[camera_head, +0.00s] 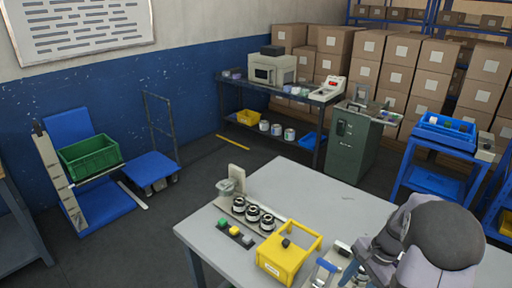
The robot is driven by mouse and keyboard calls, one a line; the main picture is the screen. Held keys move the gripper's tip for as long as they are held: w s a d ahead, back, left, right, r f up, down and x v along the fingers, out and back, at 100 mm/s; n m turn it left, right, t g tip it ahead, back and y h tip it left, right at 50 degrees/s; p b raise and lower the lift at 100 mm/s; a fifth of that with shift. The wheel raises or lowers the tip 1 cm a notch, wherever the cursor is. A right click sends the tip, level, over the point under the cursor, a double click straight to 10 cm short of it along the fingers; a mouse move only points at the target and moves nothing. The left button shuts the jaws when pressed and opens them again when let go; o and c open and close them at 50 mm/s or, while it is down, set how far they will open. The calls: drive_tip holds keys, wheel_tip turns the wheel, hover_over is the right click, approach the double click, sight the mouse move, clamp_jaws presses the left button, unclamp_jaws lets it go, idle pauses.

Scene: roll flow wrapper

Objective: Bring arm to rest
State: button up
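My arm (432,247) shows at the lower right as thick grey links with a dark rounded joint, over the right side of the grey table (330,205). My gripper (352,274) appears only in part at the arm's lower left end, near the bottom edge of the picture. Its fingers are too small and too hidden to tell whether they are open or shut. I cannot see anything held in it. The arm's links hide part of the table's right side.
A yellow bin (285,258) stands left of the arm. Several dark-and-white rolls (253,213) and a strip with coloured buttons (234,231) lie farther left. A small blue-and-white item (323,271) is close to the gripper. The table's back middle is clear.

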drive_tip(key=s+a+r+n+h, duration=0.3)
drive_tip(key=s+a+r+n, duration=0.1)
drive_tip(key=s+a+n, duration=0.8)
drive_tip(key=a+n, duration=0.3)
drive_tip(key=shift+s+a, duration=0.15)
drive_tip(key=shift+s, duration=0.05)
